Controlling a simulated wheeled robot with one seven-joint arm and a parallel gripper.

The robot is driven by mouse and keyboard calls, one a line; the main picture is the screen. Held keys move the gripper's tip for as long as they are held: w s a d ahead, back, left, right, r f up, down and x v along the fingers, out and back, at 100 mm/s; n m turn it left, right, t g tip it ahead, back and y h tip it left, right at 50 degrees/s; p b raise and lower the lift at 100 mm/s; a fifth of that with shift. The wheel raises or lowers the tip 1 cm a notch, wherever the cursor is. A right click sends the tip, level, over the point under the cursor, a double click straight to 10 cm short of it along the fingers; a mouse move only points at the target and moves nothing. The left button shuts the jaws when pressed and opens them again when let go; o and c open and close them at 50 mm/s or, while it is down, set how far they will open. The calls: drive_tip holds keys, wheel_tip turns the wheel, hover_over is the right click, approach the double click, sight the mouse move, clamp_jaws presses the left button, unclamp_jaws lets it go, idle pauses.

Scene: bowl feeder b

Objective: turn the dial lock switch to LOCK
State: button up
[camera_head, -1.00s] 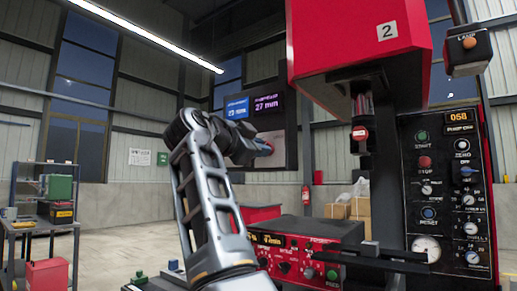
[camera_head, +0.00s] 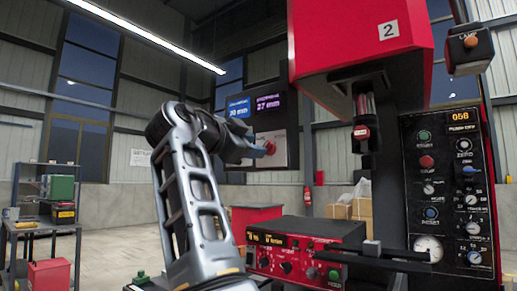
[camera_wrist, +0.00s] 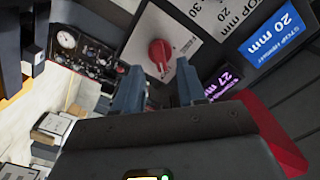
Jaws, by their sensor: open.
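The red dial knob (camera_wrist: 160,52) sits on a light grey plate (camera_wrist: 185,40) in the upper middle of the wrist view. Small marks on the plate are too small to read. The same red knob shows in the head view (camera_head: 269,147) on the dark display panel. My gripper (camera_wrist: 159,86) is open, its two dark fingers pointing toward the knob with nothing between them. The fingers appear short of the knob, not touching it. In the head view my gripper (camera_head: 250,148) is beside the knob, its fingertips hard to make out.
A red press head (camera_head: 345,45), a black control panel (camera_head: 447,190) and a red control box (camera_head: 300,245) stand to the right.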

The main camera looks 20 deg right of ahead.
drive_tip(key=shift+v, duration=2.05)
